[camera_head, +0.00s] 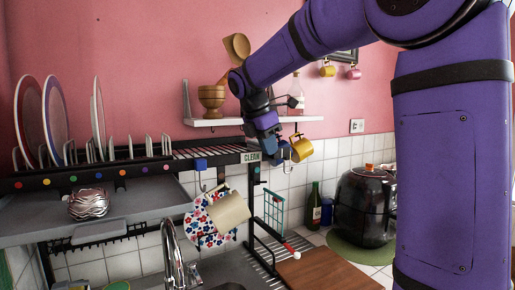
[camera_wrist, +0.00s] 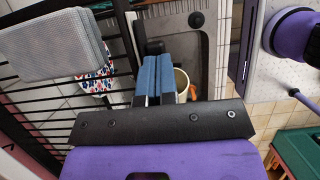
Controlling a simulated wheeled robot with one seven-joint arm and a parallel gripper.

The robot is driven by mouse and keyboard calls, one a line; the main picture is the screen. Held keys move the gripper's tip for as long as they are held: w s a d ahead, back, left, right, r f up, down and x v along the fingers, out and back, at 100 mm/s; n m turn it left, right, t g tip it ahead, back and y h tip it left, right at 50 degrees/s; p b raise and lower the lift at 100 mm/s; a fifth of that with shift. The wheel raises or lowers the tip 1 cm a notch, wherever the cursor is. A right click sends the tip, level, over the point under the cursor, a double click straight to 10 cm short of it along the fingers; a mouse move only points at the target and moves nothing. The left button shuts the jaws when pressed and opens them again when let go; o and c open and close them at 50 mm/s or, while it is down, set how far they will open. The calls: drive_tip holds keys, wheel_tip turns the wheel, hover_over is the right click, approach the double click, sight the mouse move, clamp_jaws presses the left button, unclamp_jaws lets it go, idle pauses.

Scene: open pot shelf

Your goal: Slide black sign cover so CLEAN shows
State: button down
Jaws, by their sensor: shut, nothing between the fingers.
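The sign (camera_head: 251,157) is at the right end of the rack's black front rail, and the word CLEAN is readable on it. I cannot clearly tell its black cover from the dark rail and the parts around it. My gripper (camera_head: 273,149) is just right of the sign in the head view, with its blue fingers pointing down. In the wrist view my gripper (camera_wrist: 158,58) has both fingers pressed together with nothing between them. A small black block lies just beyond the fingertips there; I cannot tell whether they touch it.
A yellow mug (camera_head: 301,149) hangs close right of my gripper. A beige mug (camera_head: 229,211) and a floral plate (camera_head: 200,232) are below the rack. Plates (camera_head: 55,115) stand at the left. A dark pot (camera_head: 364,212) and a bottle (camera_head: 313,207) stand at the right.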

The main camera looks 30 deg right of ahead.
drive_tip(key=shift+d, duration=0.2)
drive_tip(key=shift+a, duration=0.35)
drive_tip(key=a+r, duration=0.8)
drive_tip(key=r, duration=0.1)
